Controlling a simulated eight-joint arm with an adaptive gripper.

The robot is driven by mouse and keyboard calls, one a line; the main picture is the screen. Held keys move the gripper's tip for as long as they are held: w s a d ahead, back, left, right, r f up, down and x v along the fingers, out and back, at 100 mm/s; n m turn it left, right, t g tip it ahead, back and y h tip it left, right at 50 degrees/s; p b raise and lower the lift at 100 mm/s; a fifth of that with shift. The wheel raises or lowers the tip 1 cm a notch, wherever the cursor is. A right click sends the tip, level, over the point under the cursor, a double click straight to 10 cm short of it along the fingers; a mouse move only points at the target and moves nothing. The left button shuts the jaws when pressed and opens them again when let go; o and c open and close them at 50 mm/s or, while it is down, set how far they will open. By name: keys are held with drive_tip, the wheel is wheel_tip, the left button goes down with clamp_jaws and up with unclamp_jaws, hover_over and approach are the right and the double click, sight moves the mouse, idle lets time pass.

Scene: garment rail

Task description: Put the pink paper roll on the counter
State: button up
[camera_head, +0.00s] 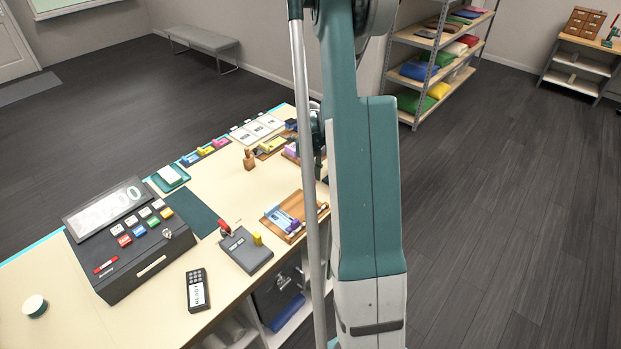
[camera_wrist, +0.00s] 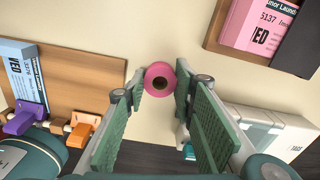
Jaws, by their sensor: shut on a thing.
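The pink paper roll (camera_wrist: 160,79) shows end-on in the wrist view, with its dark core hole facing me. My gripper (camera_wrist: 158,84) has its green-padded fingers on either side of the roll, shut on it near the fingertips. The cream counter (camera_wrist: 245,85) lies behind the roll in that view; I cannot tell how far the roll is from it. In the head view the counter (camera_head: 212,172) runs across the left half.
A wooden tray (camera_wrist: 75,75) with a blue packet and clips is left of the roll, and another tray (camera_wrist: 215,28) with a pink packet is upper right. A white box (camera_wrist: 250,132) is lower right. The cash register (camera_head: 130,240) and card terminal (camera_head: 245,250) stand on the counter.

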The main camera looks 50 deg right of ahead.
drive_tip(key=shift+f, duration=0.15)
drive_tip(key=o, duration=0.8)
drive_tip(key=shift+r, duration=6.15)
drive_tip(key=shift+a, duration=0.1)
